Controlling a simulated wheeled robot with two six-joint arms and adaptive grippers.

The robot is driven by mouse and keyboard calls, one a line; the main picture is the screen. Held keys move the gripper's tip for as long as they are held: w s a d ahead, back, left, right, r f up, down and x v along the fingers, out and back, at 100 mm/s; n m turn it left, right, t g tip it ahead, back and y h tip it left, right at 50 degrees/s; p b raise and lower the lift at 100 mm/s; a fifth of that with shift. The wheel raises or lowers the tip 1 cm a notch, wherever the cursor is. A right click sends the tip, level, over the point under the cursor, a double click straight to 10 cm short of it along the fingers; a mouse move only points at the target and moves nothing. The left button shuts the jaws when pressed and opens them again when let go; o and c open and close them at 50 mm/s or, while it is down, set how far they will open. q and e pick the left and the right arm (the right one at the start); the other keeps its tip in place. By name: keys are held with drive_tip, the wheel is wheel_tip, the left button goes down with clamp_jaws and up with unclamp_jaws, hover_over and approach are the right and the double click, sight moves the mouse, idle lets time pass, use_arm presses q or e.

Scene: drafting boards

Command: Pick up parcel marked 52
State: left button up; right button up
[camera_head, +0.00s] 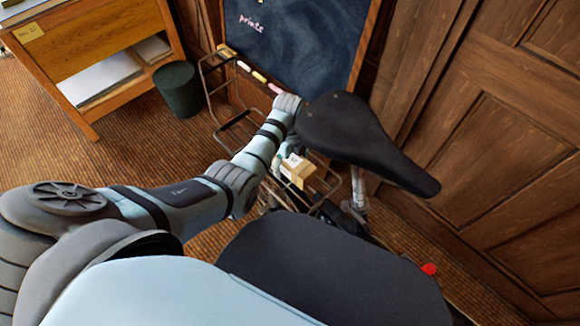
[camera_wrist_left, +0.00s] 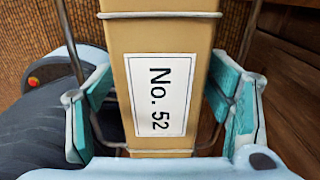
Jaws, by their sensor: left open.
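The parcel marked 52 (camera_head: 297,170) is a small tan box with a white label, among the metal rack bars beside the bicycle saddle. In the head view my left gripper (camera_head: 291,153) is at the parcel, partly hidden by my arm and the box. My right gripper is not in view.
A black bicycle saddle (camera_head: 362,140) stands close right of the parcel. A wire rack (camera_head: 213,100) extends up and left. A chalkboard (camera_head: 300,40) is behind, wood panelling (camera_head: 500,140) at right. A desk (camera_head: 110,50) and dark bin (camera_head: 179,90) are at upper left.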

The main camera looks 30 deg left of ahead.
use_arm(q)
drive_tip(key=shift+r, duration=0.1)
drive_tip(key=c, duration=1.6)
drive_tip(key=shift+c, duration=0.2)
